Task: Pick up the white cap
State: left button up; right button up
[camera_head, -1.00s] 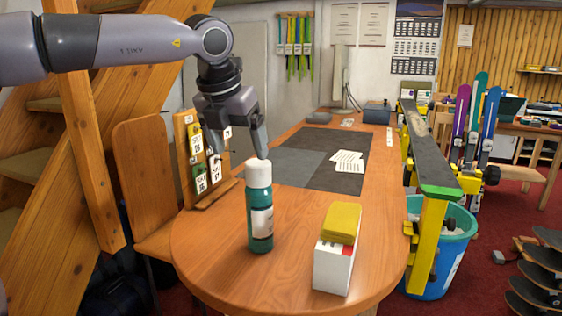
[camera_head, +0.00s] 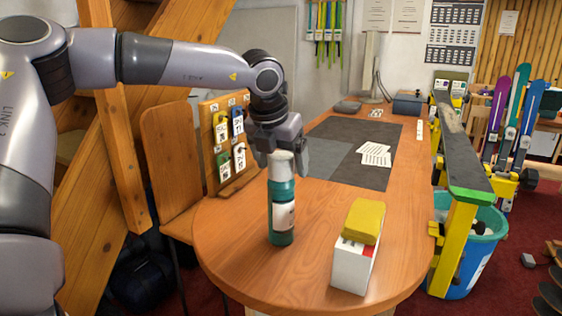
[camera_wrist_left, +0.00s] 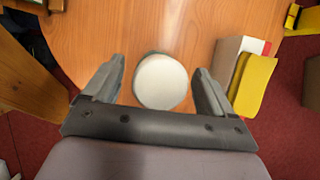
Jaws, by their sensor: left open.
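The white cap (camera_head: 281,165) sits on top of a teal bottle (camera_head: 282,212) that stands upright near the front of the wooden table. My left gripper (camera_head: 283,163) is open at cap height, with a finger showing on the cap's right. In the left wrist view the cap (camera_wrist_left: 161,81) is a white disc between the two spread fingers of my left gripper (camera_wrist_left: 160,85), with a gap on each side. A sliver of teal shows behind the cap. My right gripper is not in view.
A white box (camera_head: 352,266) with a yellow block (camera_head: 364,221) on top stands right of the bottle. A wooden board with hanging tags (camera_head: 229,140) stands at the table's left edge. A dark mat (camera_head: 330,150) with paper cards lies behind. The front tabletop is otherwise clear.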

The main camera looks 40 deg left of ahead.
aim_at(281, 155)
pick_arm(q)
jog(key=c, duration=1)
jog(key=shift+r, duration=0.1)
notch_tip(281, 155, up, 20)
jog(key=shift+r+p, duration=0.15)
jog(key=shift+p, duration=0.7)
jog(key=shift+r+p, duration=0.75)
